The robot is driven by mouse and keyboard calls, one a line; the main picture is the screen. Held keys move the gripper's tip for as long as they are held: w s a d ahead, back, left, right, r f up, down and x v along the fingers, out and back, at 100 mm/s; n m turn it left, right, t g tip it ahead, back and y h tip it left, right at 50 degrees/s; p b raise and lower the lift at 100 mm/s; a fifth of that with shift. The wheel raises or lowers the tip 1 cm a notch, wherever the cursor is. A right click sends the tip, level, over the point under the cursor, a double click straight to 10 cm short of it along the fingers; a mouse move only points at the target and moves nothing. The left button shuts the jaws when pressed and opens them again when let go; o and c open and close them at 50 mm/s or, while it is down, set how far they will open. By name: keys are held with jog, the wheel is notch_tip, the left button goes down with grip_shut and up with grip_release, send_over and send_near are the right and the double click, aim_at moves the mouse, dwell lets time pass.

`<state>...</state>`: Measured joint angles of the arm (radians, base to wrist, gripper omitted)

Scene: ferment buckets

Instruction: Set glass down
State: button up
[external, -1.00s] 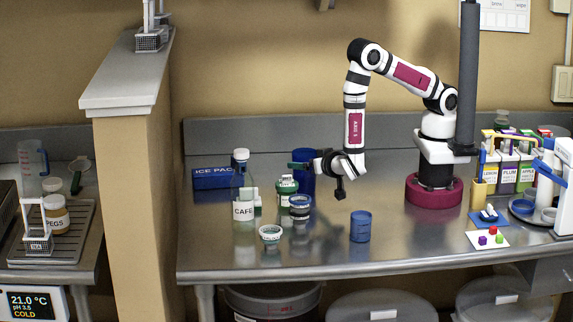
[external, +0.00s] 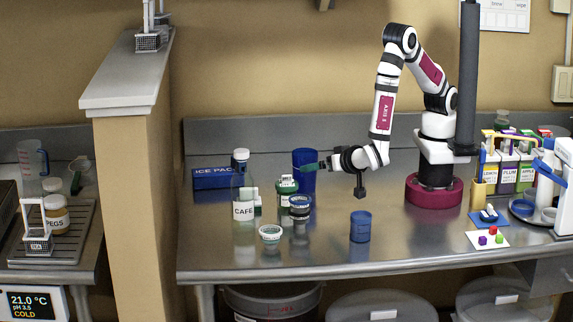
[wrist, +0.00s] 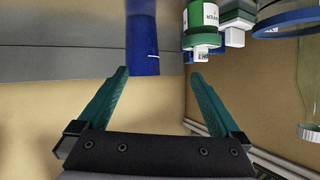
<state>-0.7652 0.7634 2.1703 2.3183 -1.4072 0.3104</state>
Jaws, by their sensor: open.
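A tall blue glass (external: 308,186) stands upright on the steel counter, near the back and left of the arm. My gripper (external: 305,167) is to its right, with its teal fingers level and pointing left across the glass's upper part. In the wrist view the glass (wrist: 142,40) shows beyond the fingertips, nearer the left one. My gripper (wrist: 158,75) is spread open there, with nothing held between its fingers. A shorter blue cup (external: 360,227) stands apart near the front of the counter.
Bare counter lies right of the short cup.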

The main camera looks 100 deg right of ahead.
jog(key=w+a+r+n+t+y, duration=0.1)
jog(key=w+a+r+n+y, duration=0.35)
jog(key=a+r+y, duration=0.75)
jog(key=s+d+n+g, duration=0.1)
jog(key=s+d, duration=0.3)
jog(key=s, duration=0.4)
jog(key=s+d+n+g, duration=0.1)
jog(key=s+d+g, duration=0.3)
jog(key=s, duration=0.4)
jog(key=s+d+n+g+y, duration=0.1)
jog(key=s+d, duration=0.3)
jog(key=s, duration=0.4)
jog(key=shift+s+d+r+g, duration=0.2)
jog(key=shift+d+r+g, duration=0.15)
jog(key=shift+g, duration=0.45)
jog(key=shift+n, duration=0.25)
